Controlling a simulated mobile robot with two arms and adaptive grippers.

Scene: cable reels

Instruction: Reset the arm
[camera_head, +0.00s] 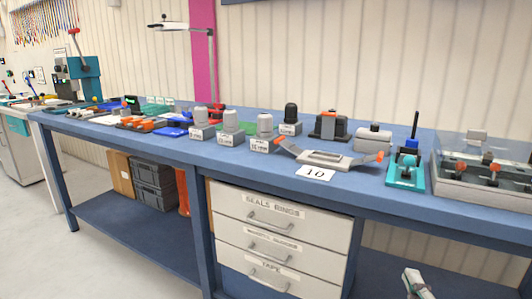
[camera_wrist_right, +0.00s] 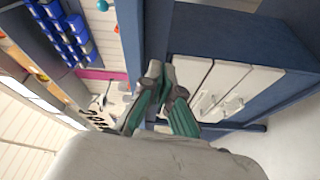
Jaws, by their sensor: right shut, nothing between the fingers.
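My right gripper (camera_head: 412,277) shows at the bottom right of the head view, in front of the blue workbench (camera_head: 125,195) and below its top. In the right wrist view the same gripper (camera_wrist_right: 161,72) has its green and grey fingers brought together at the tips. It is shut with nothing between the fingers. It is apart from the drawers and the bench items. My left gripper is in neither view.
White drawers (camera_head: 280,235) hang under the bench, left of my right gripper. The bench top carries grey cylinders (camera_head: 232,122), an orange-armed fixture (camera_head: 335,158), a teal fixture (camera_head: 405,172) and a clear box (camera_head: 485,185). The floor at the left is clear.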

